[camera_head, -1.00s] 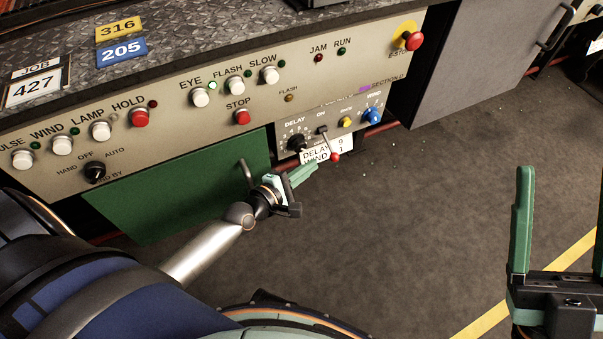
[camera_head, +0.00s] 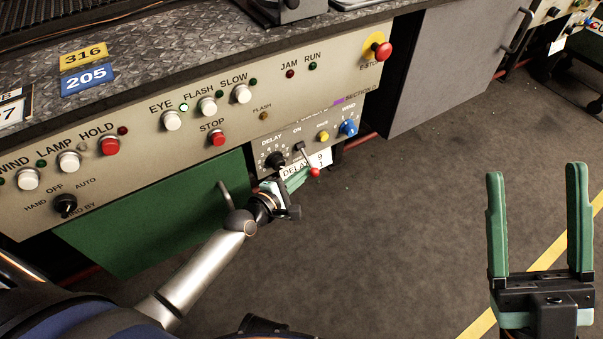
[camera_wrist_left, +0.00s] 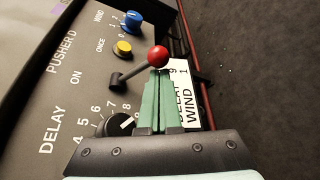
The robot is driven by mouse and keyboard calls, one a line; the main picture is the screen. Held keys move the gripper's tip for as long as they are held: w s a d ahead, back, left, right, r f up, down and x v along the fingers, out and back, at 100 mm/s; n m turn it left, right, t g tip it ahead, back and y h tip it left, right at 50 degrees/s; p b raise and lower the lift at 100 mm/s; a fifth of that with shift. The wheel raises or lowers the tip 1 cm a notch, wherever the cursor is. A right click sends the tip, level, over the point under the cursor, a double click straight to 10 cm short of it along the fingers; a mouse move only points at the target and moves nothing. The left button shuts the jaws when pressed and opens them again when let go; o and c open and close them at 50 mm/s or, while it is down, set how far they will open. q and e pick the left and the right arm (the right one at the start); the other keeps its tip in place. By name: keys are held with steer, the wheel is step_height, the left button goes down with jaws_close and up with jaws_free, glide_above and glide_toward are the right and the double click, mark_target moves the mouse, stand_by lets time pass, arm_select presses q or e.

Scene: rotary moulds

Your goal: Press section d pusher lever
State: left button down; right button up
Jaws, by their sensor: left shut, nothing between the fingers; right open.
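The section D pusher lever (camera_head: 308,162) is a dark stem with a red ball knob, on the grey pusher D panel (camera_head: 327,120). In the left wrist view the red knob (camera_wrist_left: 158,56) sits just beyond my left gripper's tips, and the stem slants down-left to its pivot by the word ON. My left gripper (camera_head: 298,179) is shut and empty, right at the lever; it also shows in the left wrist view (camera_wrist_left: 160,76). I cannot tell whether its tips touch the knob. My right gripper (camera_head: 537,172) is open and empty over the floor at the right.
A black delay knob (camera_head: 274,160), a yellow button (camera_head: 323,136) and a blue wind knob (camera_head: 348,128) share the panel. A white delay/wind label (camera_head: 325,157) lies behind the lever. A green door (camera_head: 150,215) with a handle is to the left. The floor at right is clear.

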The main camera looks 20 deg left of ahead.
mark_target(312, 167)
arm_select(q)
steer(key=shift+r, duration=0.15)
arm_select(e)
steer(key=shift+r, duration=0.35)
